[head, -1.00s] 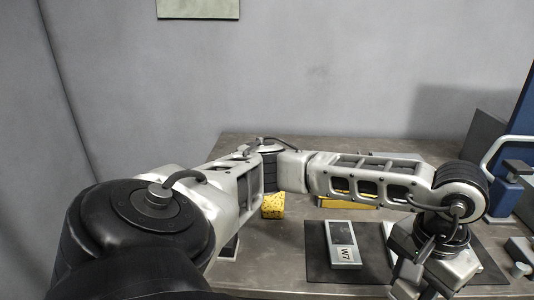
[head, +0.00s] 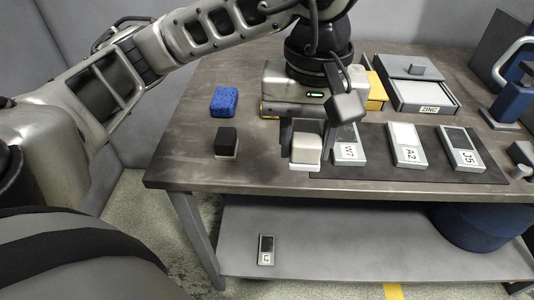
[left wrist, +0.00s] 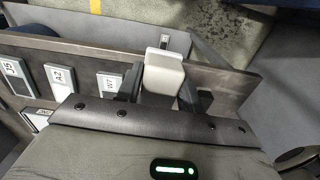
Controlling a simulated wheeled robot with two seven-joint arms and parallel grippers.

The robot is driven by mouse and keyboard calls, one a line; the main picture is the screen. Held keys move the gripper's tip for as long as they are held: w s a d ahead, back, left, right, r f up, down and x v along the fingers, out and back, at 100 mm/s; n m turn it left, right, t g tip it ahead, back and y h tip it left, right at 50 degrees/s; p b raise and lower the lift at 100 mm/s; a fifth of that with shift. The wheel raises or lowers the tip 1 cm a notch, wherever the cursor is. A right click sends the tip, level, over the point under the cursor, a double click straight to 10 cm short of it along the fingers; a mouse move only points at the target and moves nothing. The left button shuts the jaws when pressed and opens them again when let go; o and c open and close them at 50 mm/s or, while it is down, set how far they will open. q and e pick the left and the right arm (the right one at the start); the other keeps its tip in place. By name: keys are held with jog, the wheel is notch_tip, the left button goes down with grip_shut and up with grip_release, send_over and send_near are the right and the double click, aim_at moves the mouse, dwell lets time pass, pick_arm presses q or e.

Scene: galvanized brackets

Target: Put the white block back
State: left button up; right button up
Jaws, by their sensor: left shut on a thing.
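The white block (head: 306,149) is between the fingers of my left gripper (head: 322,141), which is shut on it. The block hangs near the table's front edge, at the mat's left end, just left of the W7 plate. A flat white piece shows at its bottom; I cannot tell if this is part of the block. In the left wrist view the block (left wrist: 164,74) sits between the dark fingers (left wrist: 160,86). I cannot tell whether it touches the table. My right gripper is not in view.
Plates W7 (head: 348,149), A2 (head: 407,146) and J5 (head: 461,149) lie on a dark mat (head: 381,169). A black block (head: 226,139) and blue sponge (head: 224,101) stand left. The ZINC box (head: 426,107) is behind. A plate (head: 266,250) lies on the lower shelf.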

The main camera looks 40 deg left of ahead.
pick_arm(q)
jog(key=shift+a, duration=0.2)
jog(key=w+a+f, duration=0.3)
jog(key=w+a, duration=0.1)
jog(key=a, duration=0.2)
send_over(270, 153)
jog(key=shift+n, duration=0.3)
jog(key=f, duration=0.5)
jog(key=shift+s+d+f+b, duration=0.3)
jog(key=shift+d+b, duration=0.05)
jog(key=shift+b, duration=0.05)
jog(key=shift+w+a+f, duration=0.1)
jog(key=shift+a+f, duration=0.05)
jog(key=shift+f, duration=0.05)
jog(key=f, duration=0.3)
jog(key=shift+w+a+f, duration=0.15)
jog(key=shift+a, duration=0.05)
jog(key=shift+f, duration=0.2)
